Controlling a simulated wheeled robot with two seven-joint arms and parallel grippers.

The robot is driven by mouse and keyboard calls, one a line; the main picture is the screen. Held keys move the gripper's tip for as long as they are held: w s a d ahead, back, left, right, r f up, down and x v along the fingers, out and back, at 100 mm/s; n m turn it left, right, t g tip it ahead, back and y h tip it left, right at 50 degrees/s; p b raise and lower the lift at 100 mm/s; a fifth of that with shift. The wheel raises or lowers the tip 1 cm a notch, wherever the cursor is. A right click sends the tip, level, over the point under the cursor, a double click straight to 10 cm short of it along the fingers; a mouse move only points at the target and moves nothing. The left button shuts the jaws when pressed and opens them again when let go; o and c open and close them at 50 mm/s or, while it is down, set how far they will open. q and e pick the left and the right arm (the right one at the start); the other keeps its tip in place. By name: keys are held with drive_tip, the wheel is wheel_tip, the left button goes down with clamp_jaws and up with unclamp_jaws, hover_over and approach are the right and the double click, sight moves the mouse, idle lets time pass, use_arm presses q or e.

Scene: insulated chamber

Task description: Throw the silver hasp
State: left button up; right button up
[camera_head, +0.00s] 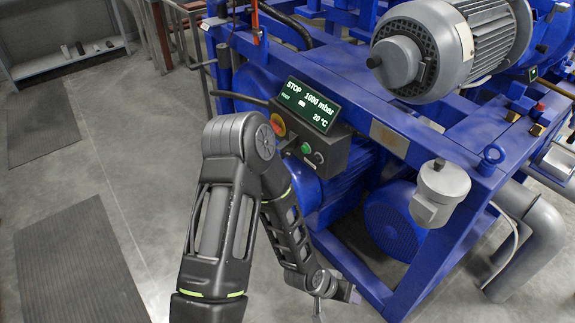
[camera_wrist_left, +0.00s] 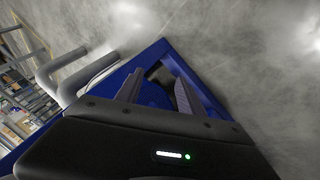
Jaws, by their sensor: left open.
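I cannot make out a silver hasp for sure in either view. My left gripper (camera_head: 338,292) is low in front of the blue machine frame (camera_head: 352,262), near its lower front corner. In the left wrist view the two fingers of my left gripper (camera_wrist_left: 157,90) stand apart with nothing between them. A blue triangular corner of the frame (camera_wrist_left: 212,98) lies beyond the fingers. My right gripper is in neither view.
A control box with a green display (camera_head: 308,106) sits above my left forearm. A grey motor (camera_head: 470,45), a silver-grey canister (camera_head: 440,190) and a thick grey pipe (camera_head: 540,250) are to the right. Grey floor with dark mats (camera_head: 75,265) is open at left.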

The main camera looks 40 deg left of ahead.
use_arm(q)
drive_tip(key=w+a+r+t+y+b, duration=0.15)
drive_tip(key=w+a+t+b, duration=0.55)
drive_tip(key=w+a+b, duration=0.8)
drive_tip(key=m+t+y+b, duration=0.25)
drive_tip(key=t+b, duration=0.35)
drive_tip(key=b, duration=0.3)
approach(286, 156)
drive_tip(key=w, duration=0.3)
drive_tip(key=shift+w+a+r+m+h+p, duration=0.2)
drive_tip(key=shift+a+m+h+p, duration=0.1)
drive_tip(key=shift+h, duration=0.1)
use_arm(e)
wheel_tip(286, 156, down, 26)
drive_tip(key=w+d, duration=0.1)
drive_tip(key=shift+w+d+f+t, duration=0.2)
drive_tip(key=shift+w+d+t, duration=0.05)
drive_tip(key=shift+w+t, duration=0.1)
use_arm(q)
drive_tip(key=w+b, duration=0.1)
drive_tip(key=w, duration=0.2)
drive_tip(key=w+b, duration=0.1)
drive_tip(key=w, duration=0.3)
drive_tip(key=shift+d+f, duration=0.15)
drive_tip(key=shift+d, duration=0.05)
drive_tip(key=shift+w, duration=0.4)
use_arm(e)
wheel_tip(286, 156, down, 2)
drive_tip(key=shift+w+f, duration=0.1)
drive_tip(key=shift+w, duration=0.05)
